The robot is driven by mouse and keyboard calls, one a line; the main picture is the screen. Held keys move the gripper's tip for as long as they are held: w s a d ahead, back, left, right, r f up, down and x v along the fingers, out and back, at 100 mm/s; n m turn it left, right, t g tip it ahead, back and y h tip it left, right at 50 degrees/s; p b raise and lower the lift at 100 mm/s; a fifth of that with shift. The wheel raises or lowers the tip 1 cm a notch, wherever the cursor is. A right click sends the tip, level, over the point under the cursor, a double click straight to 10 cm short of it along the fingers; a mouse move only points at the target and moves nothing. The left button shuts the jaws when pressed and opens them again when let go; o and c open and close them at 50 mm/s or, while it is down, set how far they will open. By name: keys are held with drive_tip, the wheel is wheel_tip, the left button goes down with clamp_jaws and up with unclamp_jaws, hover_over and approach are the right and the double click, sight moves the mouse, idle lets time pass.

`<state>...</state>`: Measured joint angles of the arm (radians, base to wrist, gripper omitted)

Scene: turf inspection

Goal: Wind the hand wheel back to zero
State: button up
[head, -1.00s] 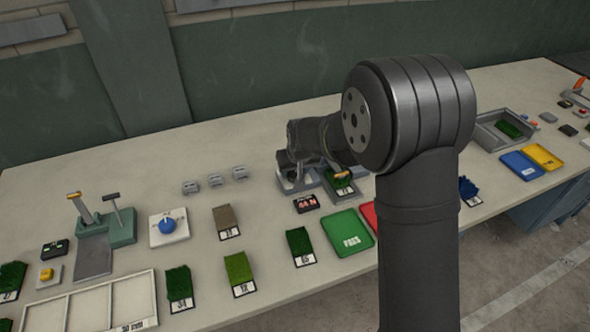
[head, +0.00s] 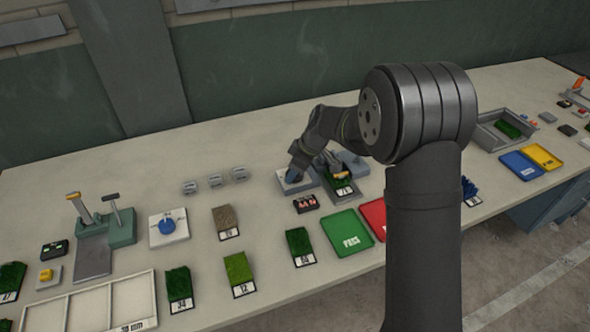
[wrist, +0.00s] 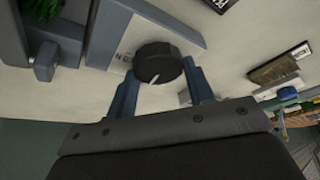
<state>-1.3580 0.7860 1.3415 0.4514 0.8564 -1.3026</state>
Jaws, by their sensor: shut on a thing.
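The hand wheel (wrist: 159,64) is a dark round knob with a white pointer line, on a light plate (wrist: 122,22) with partly hidden lettering. My gripper (wrist: 160,77) has its two blue-grey fingers on opposite sides of the wheel, shut on it. The pointer's reading against a scale cannot be made out. In the head view my gripper (head: 293,173) is at the left part of a grey fixture (head: 354,163) and hides the wheel. A green turf sample (head: 339,184) with a white number label sits in the fixture beside it.
A small dark display (head: 305,203) with red digits stands in front of the fixture. A green tray (head: 347,233) and a red tray (head: 371,216) lie nearer the edge.

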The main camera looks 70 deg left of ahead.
drive_tip(key=n+h, duration=0.1)
drive_tip(key=n, duration=0.2)
drive_tip(key=shift+n+g, duration=0.4)
drive_tip(key=n+h, duration=0.1)
drive_tip(key=n, duration=0.2)
drive_tip(key=shift+n+h, duration=0.3)
drive_tip(key=shift+h, duration=0.1)
drive_tip(key=n+h, duration=0.2)
drive_tip(key=n, duration=0.4)
drive_tip(key=shift+a+n, duration=0.1)
drive_tip(key=shift+n, duration=0.2)
drive_tip(key=o, duration=1)
drive_tip(key=shift+w, duration=0.1)
drive_tip(key=shift+c, duration=0.2)
drive_tip(key=v, duration=1.7)
drive_tip(key=shift+a+r, duration=0.2)
drive_tip(key=shift+a, duration=0.15)
drive_tip(key=shift+f, duration=0.15)
